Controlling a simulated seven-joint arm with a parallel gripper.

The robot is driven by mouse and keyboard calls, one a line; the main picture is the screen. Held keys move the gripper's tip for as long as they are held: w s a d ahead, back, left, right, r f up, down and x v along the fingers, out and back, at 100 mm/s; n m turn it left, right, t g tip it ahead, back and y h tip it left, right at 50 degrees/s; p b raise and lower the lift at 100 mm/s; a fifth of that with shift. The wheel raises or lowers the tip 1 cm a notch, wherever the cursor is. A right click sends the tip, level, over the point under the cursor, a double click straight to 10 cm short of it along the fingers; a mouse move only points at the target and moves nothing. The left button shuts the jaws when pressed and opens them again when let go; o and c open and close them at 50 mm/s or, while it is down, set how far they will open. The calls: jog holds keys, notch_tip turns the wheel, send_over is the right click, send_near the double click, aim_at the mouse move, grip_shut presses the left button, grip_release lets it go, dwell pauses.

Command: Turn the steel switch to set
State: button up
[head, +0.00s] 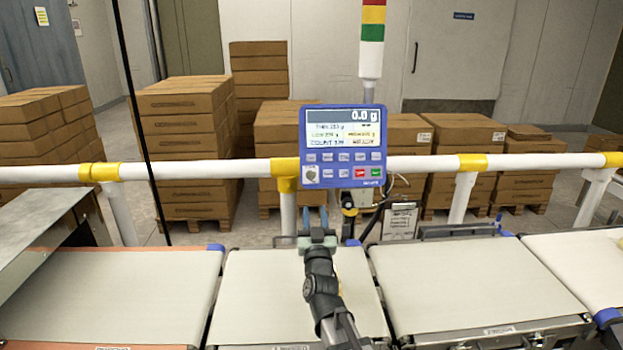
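The blue control panel (343,109) is mounted above the white rail in the middle of the head view. A small round steel switch (311,175) sits at its lower left corner; its pointing direction is too small to read. My gripper (315,216) is below the panel, over the far end of the middle belt, with its two blue fingers pointing up and away. The fingers are apart with a gap between them, and nothing shows between them. The gripper appears lower than the switch and not touching it.
A white rail (390,166) with yellow joints crosses behind the belts. The panel's buttons (360,172) lie right of the switch. A thin black cable (138,110) hangs at left. Conveyor belts (465,283) fill the foreground. Stacked cartons (182,140) stand beyond the rail.

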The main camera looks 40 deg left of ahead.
aim_at(311, 175)
jog(key=x, duration=1.3)
jog(key=shift+w+a+r, duration=0.2)
jog(key=shift+a, duration=0.1)
jog(key=c, duration=0.7)
